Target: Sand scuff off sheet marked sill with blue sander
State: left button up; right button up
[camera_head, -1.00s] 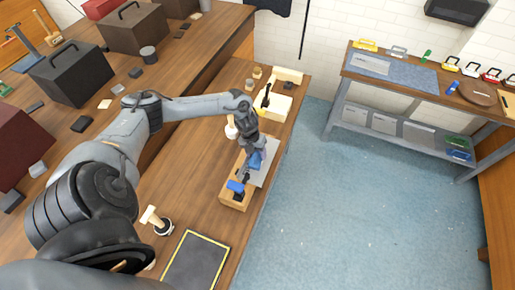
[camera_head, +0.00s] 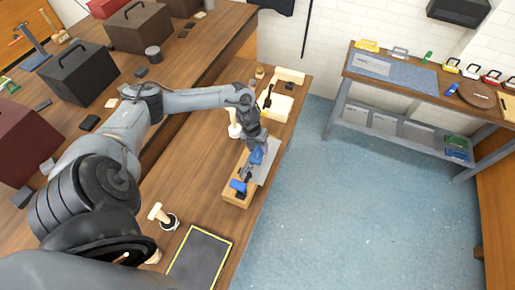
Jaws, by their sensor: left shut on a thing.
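My left gripper (camera_head: 257,149) reaches over the bench and is shut on a blue sander (camera_head: 256,157). The sander is at the upper face of a grey sheet (camera_head: 268,165), and the gripper partly covers both. The sheet rests on a light wooden block or frame (camera_head: 236,199) near the bench's right edge. A blue and black clamp-like piece (camera_head: 238,186) is at the near end of this frame. The scuff and the sill marking are too small or hidden to make out. My right gripper is not in view.
The wooden bench (camera_head: 205,185) holds a cream block (camera_head: 279,107) beyond the sheet. A pale-handled tool (camera_head: 163,216) and a yellow-edged dark mat (camera_head: 201,260) are nearer. Dark toolboxes (camera_head: 83,70) stand at left. A side table (camera_head: 420,85) stands across the open blue floor.

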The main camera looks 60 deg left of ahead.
pick_arm(q)
jog(key=shift+r, duration=0.35)
jog(key=shift+r, duration=0.1)
jog(key=shift+r+p, duration=1.35)
jog(key=shift+r, duration=0.1)
jog(key=shift+f, duration=0.1)
